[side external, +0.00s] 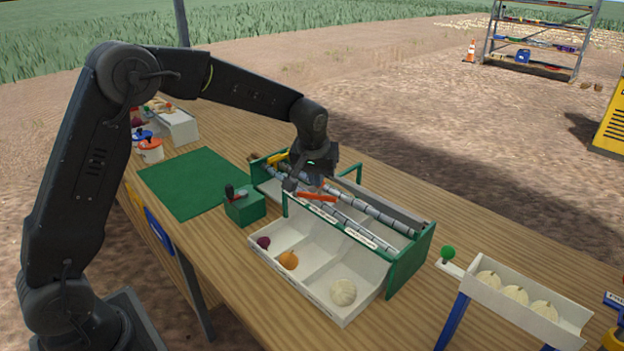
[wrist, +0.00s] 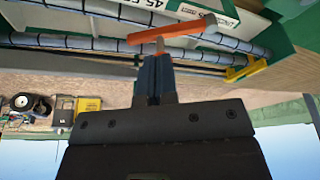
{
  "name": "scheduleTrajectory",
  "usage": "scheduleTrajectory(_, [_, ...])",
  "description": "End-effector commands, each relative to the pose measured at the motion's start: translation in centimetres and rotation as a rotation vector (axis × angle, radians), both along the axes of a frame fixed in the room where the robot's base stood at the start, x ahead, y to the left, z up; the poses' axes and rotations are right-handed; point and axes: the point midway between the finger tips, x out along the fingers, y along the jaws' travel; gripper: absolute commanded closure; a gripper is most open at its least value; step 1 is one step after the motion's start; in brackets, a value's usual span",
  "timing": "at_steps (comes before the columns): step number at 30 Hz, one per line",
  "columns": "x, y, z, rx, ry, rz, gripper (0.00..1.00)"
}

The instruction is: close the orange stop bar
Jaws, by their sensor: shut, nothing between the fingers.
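The orange stop bar (side external: 317,197) lies over the grey roller rails (side external: 376,214) of the green-ended sorter, near its upper end. In the wrist view the bar (wrist: 180,31) crosses the rails at a shallow slant. My gripper (side external: 291,185) is low over the rails beside the bar. In the wrist view its fingers (wrist: 159,46) are together and empty, with the tips right at the bar's edge. I cannot tell whether they touch it. The bar's pivot is not clearly visible.
The white sorting tray (side external: 313,262) in front holds a purple onion (side external: 263,242), an orange onion (side external: 289,260) and a white onion (side external: 343,291). A green box with a lever (side external: 245,207) and a green mat (side external: 195,180) are left. A green upright frame (side external: 348,168) rises behind the rails.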

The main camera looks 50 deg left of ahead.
Motion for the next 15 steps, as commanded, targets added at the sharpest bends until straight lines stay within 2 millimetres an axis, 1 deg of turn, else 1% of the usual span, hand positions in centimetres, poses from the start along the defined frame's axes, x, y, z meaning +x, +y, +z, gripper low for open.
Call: scheduleTrajectory(15, [2.7, 1.1, -0.2, 0.0, 0.003, 0.452, 1.0])
